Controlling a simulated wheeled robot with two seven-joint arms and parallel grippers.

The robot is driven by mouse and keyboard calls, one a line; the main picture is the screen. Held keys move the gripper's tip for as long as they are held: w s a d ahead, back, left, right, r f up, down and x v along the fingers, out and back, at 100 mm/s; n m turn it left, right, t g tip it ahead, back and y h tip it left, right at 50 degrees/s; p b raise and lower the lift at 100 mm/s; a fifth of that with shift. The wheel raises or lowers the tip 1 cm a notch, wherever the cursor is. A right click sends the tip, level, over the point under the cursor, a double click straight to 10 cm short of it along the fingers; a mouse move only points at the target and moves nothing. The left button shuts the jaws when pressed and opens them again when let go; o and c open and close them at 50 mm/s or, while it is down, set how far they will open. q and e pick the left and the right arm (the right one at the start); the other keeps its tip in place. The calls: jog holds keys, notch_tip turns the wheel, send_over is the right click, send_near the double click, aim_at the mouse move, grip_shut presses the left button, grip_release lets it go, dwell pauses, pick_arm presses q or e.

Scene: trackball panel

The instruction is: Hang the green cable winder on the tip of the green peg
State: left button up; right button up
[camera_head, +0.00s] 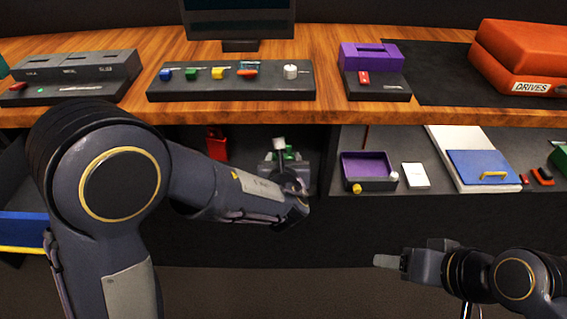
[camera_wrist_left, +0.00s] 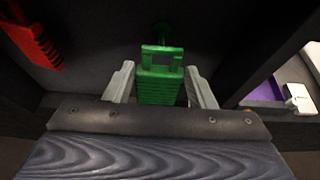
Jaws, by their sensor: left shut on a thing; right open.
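The green cable winder (camera_wrist_left: 160,88) is upright between the two fingers of my left gripper (camera_wrist_left: 162,90), which is shut on it. In the head view my left gripper (camera_head: 282,170) reaches into the open bay under the desk, and only a little green (camera_head: 290,153) shows there, mostly covered. A dark green form, seemingly the green peg (camera_wrist_left: 162,33), shows just beyond the winder's top in the left wrist view. I cannot tell whether they touch. My right gripper (camera_head: 388,261) is open and empty, low in front of the shelf.
A red winder (camera_head: 216,145) hangs left of my left gripper and also shows in the left wrist view (camera_wrist_left: 35,40). The bay's right wall (camera_head: 325,160) is close. The right shelf holds a purple tray (camera_head: 367,165), a white block (camera_head: 415,176) and a blue board (camera_head: 482,168).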

pick_arm(q)
jog(key=shift+w, duration=1.05)
jog(key=shift+b+x, duration=0.55)
jog(key=shift+x, duration=0.35)
jog(key=shift+f, duration=0.15)
jog(key=o, duration=1.1)
jog(key=shift+s, duration=0.1)
